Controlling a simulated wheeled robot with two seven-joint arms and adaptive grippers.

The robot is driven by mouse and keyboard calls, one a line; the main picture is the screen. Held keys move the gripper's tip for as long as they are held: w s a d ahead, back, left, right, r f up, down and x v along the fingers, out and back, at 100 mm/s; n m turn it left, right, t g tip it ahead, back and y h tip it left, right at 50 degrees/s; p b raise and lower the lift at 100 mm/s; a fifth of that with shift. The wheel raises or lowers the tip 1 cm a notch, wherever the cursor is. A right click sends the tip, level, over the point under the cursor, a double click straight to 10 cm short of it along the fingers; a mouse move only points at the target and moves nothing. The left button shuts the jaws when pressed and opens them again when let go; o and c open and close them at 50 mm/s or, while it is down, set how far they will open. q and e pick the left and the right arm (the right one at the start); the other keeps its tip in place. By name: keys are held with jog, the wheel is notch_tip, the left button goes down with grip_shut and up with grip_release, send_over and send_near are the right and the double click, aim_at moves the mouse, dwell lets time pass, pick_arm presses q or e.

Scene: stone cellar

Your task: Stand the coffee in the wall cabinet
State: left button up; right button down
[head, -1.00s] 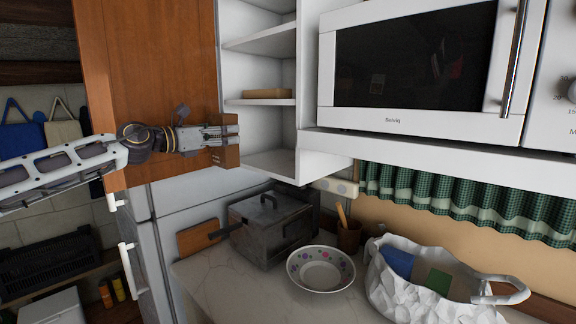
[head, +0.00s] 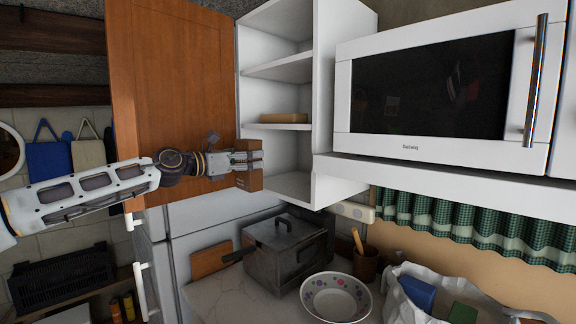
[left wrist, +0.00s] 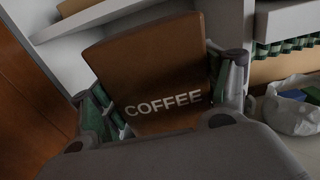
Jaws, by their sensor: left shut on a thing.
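The coffee (head: 249,181) is a brown box, marked COFFEE in the left wrist view (left wrist: 150,70). My left gripper (head: 250,163) is shut on it and holds it at the left side of the cabinet opening. The wall cabinet (head: 277,97) is white inside with several shelves, and its brown wooden door (head: 172,85) stands open at the left, behind my left arm. The box is level with the space between the cabinet's bottom board (head: 292,186) and the shelf above it. I cannot tell whether any of the box is inside. My right gripper is not in view.
A flat tan item (head: 284,118) lies on the shelf above the bottom board, which looks bare. A white microwave (head: 440,95) stands to the right. Below are a dark pot (head: 285,255), a floral bowl (head: 336,297) and a white bag (head: 408,290).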

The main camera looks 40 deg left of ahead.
pick_arm(q)
jog(key=w+d+p, duration=0.1)
jog(key=w+p, duration=0.8)
jog(key=w, duration=0.6)
jog(key=shift+w, duration=0.2)
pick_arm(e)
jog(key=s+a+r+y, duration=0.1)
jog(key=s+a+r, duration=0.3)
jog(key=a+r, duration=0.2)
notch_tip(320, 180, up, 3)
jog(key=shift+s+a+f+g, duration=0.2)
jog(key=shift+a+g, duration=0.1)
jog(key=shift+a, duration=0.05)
pick_arm(q)
jog(key=shift+d, duration=0.1)
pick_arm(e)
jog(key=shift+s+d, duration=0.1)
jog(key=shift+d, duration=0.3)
